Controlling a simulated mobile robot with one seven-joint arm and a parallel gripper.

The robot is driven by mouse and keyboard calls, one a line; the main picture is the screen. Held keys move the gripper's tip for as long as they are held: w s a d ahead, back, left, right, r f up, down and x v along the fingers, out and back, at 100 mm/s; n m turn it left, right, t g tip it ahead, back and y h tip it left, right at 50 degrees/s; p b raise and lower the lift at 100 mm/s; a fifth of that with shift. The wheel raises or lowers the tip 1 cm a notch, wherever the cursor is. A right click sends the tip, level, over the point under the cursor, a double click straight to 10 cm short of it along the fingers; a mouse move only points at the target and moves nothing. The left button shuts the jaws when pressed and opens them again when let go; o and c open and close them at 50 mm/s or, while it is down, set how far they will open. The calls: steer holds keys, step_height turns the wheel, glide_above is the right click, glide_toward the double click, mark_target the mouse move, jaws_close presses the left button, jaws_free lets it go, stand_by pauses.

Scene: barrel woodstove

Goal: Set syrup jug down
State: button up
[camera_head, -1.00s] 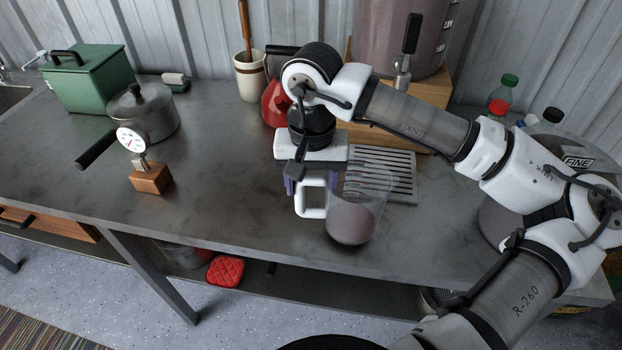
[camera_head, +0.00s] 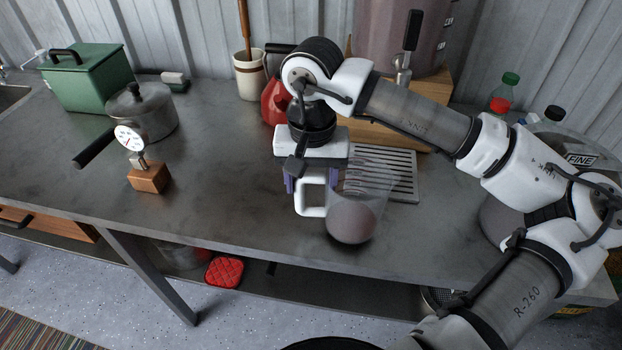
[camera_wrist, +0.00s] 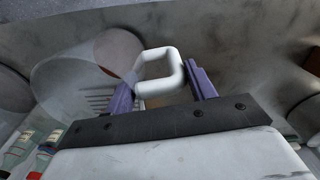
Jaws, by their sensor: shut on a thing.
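The syrup jug (camera_head: 359,205) is a clear pitcher with a white handle and a dull brownish-pink bottom. It stands upright at the front edge area of the steel counter (camera_head: 230,190). My gripper (camera_head: 305,182) is shut on the white handle, left of the jug's body. In the wrist view, the purple fingers (camera_wrist: 163,85) sit on either side of the white handle (camera_wrist: 160,68), and the clear jug body (camera_wrist: 85,70) is at left. I cannot tell whether the jug's base touches the counter.
A slotted drip tray (camera_head: 400,172) lies just behind the jug, below the large vessel's (camera_head: 385,40) wooden stand. A gauge on a wooden block (camera_head: 148,178), a lidded pot (camera_head: 145,110) and a green box (camera_head: 88,80) stand at left. The counter between gauge and jug is clear.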

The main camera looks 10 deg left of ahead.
steer(key=shift+f+b, duration=1.05)
steer(key=shift+b, duration=0.3)
steer(key=o, duration=1.8)
steer(key=shift+c, duration=0.2)
